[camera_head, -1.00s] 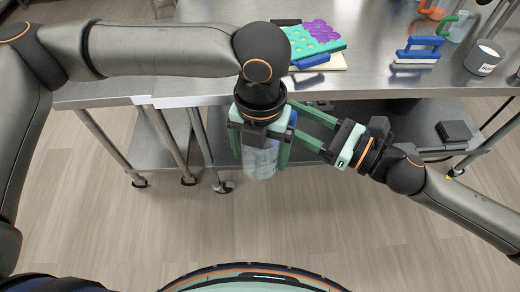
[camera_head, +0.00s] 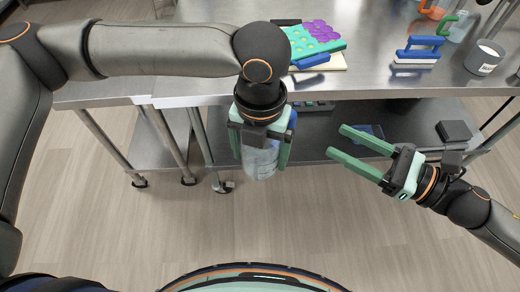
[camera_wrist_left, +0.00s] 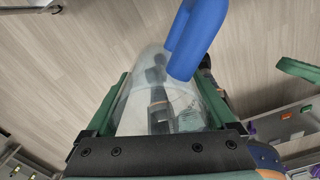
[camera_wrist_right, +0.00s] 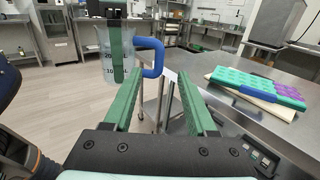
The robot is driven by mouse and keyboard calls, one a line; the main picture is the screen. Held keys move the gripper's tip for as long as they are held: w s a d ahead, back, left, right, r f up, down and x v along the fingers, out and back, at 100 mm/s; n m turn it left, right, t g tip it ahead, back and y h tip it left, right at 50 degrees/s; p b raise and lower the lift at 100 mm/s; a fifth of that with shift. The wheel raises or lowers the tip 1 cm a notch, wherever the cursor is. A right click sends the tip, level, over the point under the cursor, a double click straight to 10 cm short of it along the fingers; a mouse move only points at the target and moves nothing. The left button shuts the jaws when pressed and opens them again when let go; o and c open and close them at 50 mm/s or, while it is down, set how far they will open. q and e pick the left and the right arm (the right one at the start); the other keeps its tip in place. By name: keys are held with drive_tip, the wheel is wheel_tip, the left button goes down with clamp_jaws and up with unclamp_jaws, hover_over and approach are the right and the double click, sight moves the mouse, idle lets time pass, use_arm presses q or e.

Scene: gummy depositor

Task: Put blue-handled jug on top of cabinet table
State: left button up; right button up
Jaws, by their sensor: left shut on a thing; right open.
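The blue-handled jug (camera_head: 260,163) is clear plastic with measuring marks. It hangs upright in my left gripper (camera_head: 261,151), in front of the steel table's edge and above the floor. In the left wrist view the jug (camera_wrist_left: 150,90) lies between the green fingers, with its blue handle (camera_wrist_left: 198,38) outside them. In the right wrist view the jug (camera_wrist_right: 117,64) shows ahead with its handle (camera_wrist_right: 152,57) to the right. My right gripper (camera_head: 338,141) is open and empty, to the right of the jug and apart from it. The steel tabletop (camera_head: 200,88) is behind the jug.
On the tabletop are a teal gummy mold (camera_head: 318,45) with purple pieces, a blue-handled brush (camera_head: 418,50), a white-filled cup (camera_head: 484,58) and a green-handled jug (camera_head: 458,27). The tabletop's left part is partly hidden by my left arm. A lower shelf (camera_head: 310,140) holds dark items.

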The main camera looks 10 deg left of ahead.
drive_tip(key=w+d+f+m+t+h, duration=0.2)
drive_tip(key=f+m+t+h, duration=0.3)
drive_tip(key=m, duration=0.8)
drive_tip(key=w+d+f+m+t+h, duration=0.1)
drive_tip(key=w+d+f+m+h, duration=0.15)
drive_tip(key=f+m, duration=0.75)
drive_tip(key=s+f+m+g+h, duration=0.2)
drive_tip(key=s+f+m, duration=0.4)
drive_tip(key=m, duration=0.5)
drive_tip(key=s+f+m+g+h, duration=0.3)
drive_tip(key=s+f+m, duration=0.3)
drive_tip(key=f+m, duration=0.4)
drive_tip(key=m+h, duration=0.1)
drive_tip(key=m, duration=0.1)
drive_tip(key=shift+s+f+m, duration=0.25)
drive_tip(key=shift+f+m, duration=0.05)
